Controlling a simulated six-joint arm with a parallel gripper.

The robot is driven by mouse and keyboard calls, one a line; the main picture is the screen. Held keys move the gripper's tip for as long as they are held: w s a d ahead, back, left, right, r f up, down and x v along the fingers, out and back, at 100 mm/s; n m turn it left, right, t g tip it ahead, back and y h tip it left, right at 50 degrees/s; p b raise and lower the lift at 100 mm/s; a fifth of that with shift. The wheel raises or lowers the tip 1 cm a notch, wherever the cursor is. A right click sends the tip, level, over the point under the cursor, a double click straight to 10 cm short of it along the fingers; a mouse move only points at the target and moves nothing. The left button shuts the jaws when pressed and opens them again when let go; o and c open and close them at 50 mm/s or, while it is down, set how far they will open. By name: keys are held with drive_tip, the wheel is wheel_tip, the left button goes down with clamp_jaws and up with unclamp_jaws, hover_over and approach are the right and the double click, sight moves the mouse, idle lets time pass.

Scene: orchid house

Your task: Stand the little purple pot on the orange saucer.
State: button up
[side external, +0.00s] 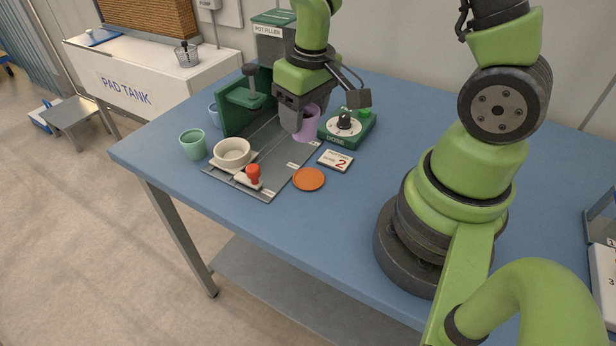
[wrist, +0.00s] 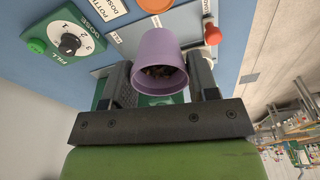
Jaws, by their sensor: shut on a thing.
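The little purple pot (side external: 308,124) is between the fingers of my gripper (side external: 295,118), which is shut on it. In the wrist view the pot (wrist: 160,60) sits between the two dark fingers, with brown bits showing inside its mouth. I cannot tell whether its base touches the grey tray below. The orange saucer (side external: 309,179) lies empty on the blue table, nearer the camera than the pot and beside the tray's right edge.
The pot filler (side external: 248,110) stands behind the grey tray (side external: 283,165). A green dose box (side external: 352,130) with a dial is right of the pot. A card (side external: 335,160) marked 2 lies near the saucer. A cream bowl (side external: 232,152), red-knobbed part (side external: 253,174) and green cup (side external: 193,144) are left.

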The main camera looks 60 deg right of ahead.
sight(316, 116)
drive_tip(key=shift+s+f, duration=0.2)
drive_tip(key=shift+s, duration=0.2)
wheel_tip(316, 116, down, 10)
drive_tip(key=shift+r, duration=0.15)
drive_tip(key=shift+s, duration=0.1)
drive_tip(key=o, duration=1)
drive_tip(key=shift+c, duration=0.2)
drive_tip(key=r, duration=0.4)
drive_tip(key=s+r, duration=0.1)
drive_tip(key=r, duration=0.7)
drive_tip(key=shift+s+a, duration=0.1)
drive_tip(key=shift+s, duration=0.05)
drive_tip(key=s+a+r+m+t+y, duration=0.1)
drive_tip(key=s+a+r+t, duration=0.2)
drive_tip(key=r, duration=0.5)
drive_tip(key=s+a+r+m+t+y, duration=0.1)
drive_tip(key=s+a+r+t, duration=0.1)
drive_tip(key=s+r, duration=0.3)
wheel_tip(316, 116, up, 3)
drive_tip(key=shift+s+a+r+t, duration=0.15)
drive_tip(key=shift+s+a+t, duration=0.2)
drive_tip(key=shift+a, duration=0.2)
